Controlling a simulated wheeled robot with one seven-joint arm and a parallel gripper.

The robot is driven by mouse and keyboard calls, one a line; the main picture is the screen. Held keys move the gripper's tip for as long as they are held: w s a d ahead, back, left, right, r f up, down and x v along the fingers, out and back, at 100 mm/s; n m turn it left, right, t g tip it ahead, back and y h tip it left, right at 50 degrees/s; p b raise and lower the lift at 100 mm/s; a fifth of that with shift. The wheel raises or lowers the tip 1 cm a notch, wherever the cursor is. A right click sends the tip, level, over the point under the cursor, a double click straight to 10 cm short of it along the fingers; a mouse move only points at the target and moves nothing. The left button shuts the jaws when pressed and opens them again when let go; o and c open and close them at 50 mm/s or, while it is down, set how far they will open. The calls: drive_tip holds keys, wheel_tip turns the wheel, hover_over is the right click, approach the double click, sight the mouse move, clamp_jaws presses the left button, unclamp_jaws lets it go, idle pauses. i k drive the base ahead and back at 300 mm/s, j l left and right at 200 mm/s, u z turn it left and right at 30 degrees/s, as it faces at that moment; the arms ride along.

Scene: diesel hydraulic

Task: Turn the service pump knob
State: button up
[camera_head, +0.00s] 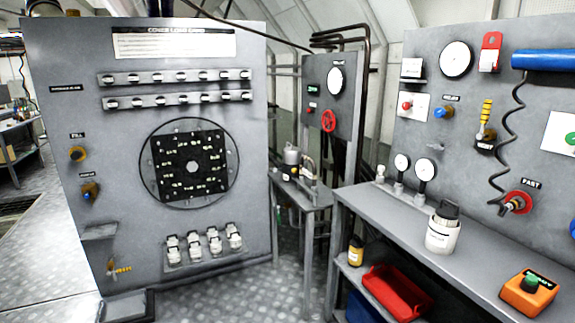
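No label reading "service pump" is legible, so I cannot tell which control is the service pump knob. An orange box with a dark green knob (530,284) sits on the right bench, its label too small to read. On the right wall panel are a red button (406,105), a blue knob (438,113) and a yellow-handled lever (486,112). A red handwheel (328,120) is on the middle panel. The left cabinet has a yellow-ringed knob (78,154) and a blue-tipped knob (88,193). My gripper is not in view.
The grey right bench (385,212) carries a white canister (442,230) and small gauges; a red tray (395,290) lies on its shelf. A coiled black hose hangs above. A small metal table (305,190) stands in the middle. Checker-plate floor (240,295) is clear between cabinet and bench.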

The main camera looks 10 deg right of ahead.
sight(406, 106)
drive_tip(key=i+z, duration=0.1)
drive_tip(key=i, duration=0.4)
drive_tip(key=i+j, duration=0.15)
drive_tip(key=i, duration=0.35)
drive_tip(key=i+j+z, duration=0.15)
drive_tip(key=i, duration=0.35)
drive_tip(key=i+z, duration=0.35)
drive_tip(key=i+j+z, duration=0.25)
drive_tip(key=i+z, duration=0.15)
drive_tip(key=i, duration=0.1)
